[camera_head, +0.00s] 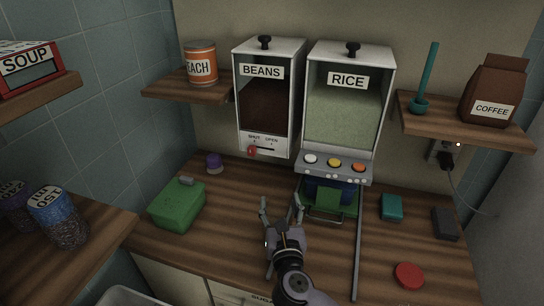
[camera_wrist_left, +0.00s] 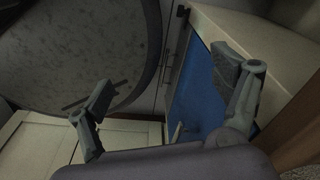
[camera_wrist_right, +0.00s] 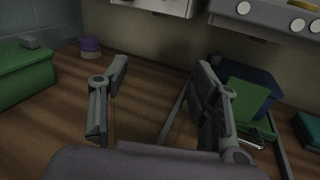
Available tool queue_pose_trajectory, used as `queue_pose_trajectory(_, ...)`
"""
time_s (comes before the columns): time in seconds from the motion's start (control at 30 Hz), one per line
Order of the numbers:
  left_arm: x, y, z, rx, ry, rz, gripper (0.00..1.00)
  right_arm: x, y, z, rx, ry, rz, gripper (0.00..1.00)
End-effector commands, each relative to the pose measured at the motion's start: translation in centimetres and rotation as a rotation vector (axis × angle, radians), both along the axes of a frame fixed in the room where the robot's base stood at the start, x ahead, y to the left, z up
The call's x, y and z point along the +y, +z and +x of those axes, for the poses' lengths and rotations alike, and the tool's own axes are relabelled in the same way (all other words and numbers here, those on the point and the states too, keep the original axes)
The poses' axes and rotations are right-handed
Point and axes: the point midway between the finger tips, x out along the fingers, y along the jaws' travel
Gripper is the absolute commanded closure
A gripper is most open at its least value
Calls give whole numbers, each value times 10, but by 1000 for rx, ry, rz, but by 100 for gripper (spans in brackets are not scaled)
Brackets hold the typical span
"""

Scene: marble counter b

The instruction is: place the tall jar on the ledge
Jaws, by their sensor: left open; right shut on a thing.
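My right gripper (camera_head: 281,208) is over the middle of the wooden counter, in front of the dispensers. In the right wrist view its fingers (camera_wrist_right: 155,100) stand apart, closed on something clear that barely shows. I take it for the tall jar, but its outline cannot be made out. My left gripper (camera_wrist_left: 170,95) is open and empty in the left wrist view, low by cabinet fronts. Wooden ledges are on the back wall, at left (camera_head: 160,92) and right (camera_head: 490,130). The left one holds an orange can (camera_head: 201,65); the right one holds a coffee bag (camera_head: 492,92).
Beans (camera_head: 262,98) and rice (camera_head: 345,100) dispensers hang behind the gripper. A green box (camera_head: 178,204) and purple-topped item (camera_head: 214,163) stand left. A long rail (camera_head: 358,245) runs right. Two jars (camera_head: 62,218) stand on the lower left surface. A red disc (camera_head: 409,275) lies right.

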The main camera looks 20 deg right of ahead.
Motion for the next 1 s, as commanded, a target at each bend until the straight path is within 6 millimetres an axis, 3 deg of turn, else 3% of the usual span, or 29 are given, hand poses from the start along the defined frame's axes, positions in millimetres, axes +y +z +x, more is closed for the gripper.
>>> queue_pose_trajectory(0.1,0,-7,-1,1,0,-1,14,-8,1,34,-6,-3,-4,100)
queue_pose_trajectory(0.6,0,-60,-2,4,0,0,14,-35,-4,161,-5,-1,-3,100)
queue_pose_trajectory(1.0,0,-85,-2,4,-1,0,14,-44,-3,202,-5,-1,-2,100)
